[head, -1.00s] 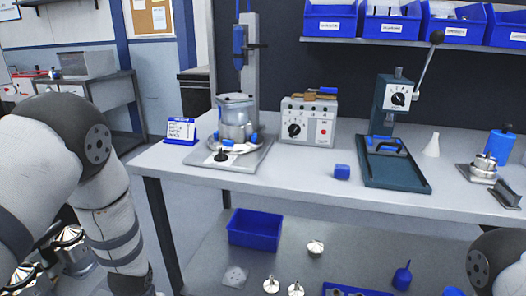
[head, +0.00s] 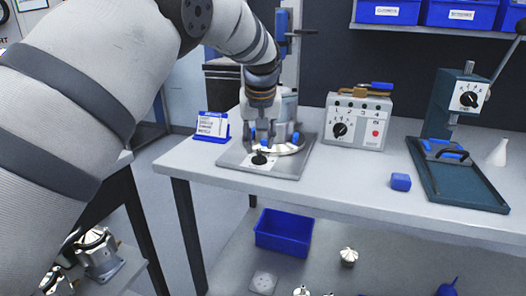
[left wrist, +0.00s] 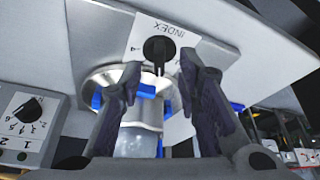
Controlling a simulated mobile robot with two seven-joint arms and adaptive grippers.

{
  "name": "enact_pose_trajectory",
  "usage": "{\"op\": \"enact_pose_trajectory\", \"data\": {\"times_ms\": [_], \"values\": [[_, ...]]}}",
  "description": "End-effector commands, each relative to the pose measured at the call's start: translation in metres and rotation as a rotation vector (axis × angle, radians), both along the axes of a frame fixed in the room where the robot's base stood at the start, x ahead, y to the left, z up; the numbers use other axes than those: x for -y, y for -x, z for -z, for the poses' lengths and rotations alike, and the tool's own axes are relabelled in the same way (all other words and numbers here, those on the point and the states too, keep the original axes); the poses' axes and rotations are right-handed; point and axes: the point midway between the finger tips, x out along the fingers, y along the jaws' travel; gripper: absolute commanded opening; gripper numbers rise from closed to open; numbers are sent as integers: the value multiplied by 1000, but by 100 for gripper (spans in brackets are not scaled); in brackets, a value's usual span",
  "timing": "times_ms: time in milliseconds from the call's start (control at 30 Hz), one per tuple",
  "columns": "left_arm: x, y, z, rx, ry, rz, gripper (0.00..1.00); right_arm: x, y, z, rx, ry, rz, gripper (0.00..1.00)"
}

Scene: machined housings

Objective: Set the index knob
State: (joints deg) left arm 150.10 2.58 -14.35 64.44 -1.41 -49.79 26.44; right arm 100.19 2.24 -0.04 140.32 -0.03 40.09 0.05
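The black index knob (head: 259,158) is at the front of the grey plate of the machine on the bench. In the left wrist view the knob (left wrist: 159,48) sits on a white label marked INDEX, its pointer toward the picture's bottom. My left gripper (head: 266,136) is over the plate, just behind and above the knob. In the left wrist view the gripper (left wrist: 160,66) is open, its dark fingers on either side of the knob's line with a gap between. I cannot tell whether they touch it. The arm hides part of the machine (head: 288,105). My right gripper is not in view.
A control box (head: 357,120) with a dial stands right of the machine, and a green press (head: 455,170) beyond it. A small blue block (head: 400,181) lies on the bench (head: 340,180). A card stand (head: 212,126) is close left of the plate.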

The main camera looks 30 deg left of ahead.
Motion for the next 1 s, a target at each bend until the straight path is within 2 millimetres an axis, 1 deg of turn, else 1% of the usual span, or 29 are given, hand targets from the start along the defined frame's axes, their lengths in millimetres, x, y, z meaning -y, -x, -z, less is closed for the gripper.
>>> {"op": "enact_pose_trajectory", "data": {"times_ms": [33,100,200,300,500,533,567,600,667,1000], "values": [[-2,-4,13,-5,1,0,31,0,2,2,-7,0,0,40],[-5,-8,24,-2,0,1,31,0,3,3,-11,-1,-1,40],[-8,-11,33,-1,1,0,31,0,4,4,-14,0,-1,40],[-9,-13,36,1,0,0,31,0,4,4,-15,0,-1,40],[-9,-13,36,3,0,1,31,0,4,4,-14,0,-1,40],[-9,-13,36,3,0,1,29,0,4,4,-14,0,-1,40],[-9,-13,36,3,0,1,22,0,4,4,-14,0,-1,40],[-9,-13,36,3,0,1,13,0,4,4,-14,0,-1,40],[-9,-13,36,3,0,1,0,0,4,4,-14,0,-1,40],[-9,-13,37,2,0,-16,0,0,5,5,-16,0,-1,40]]}}
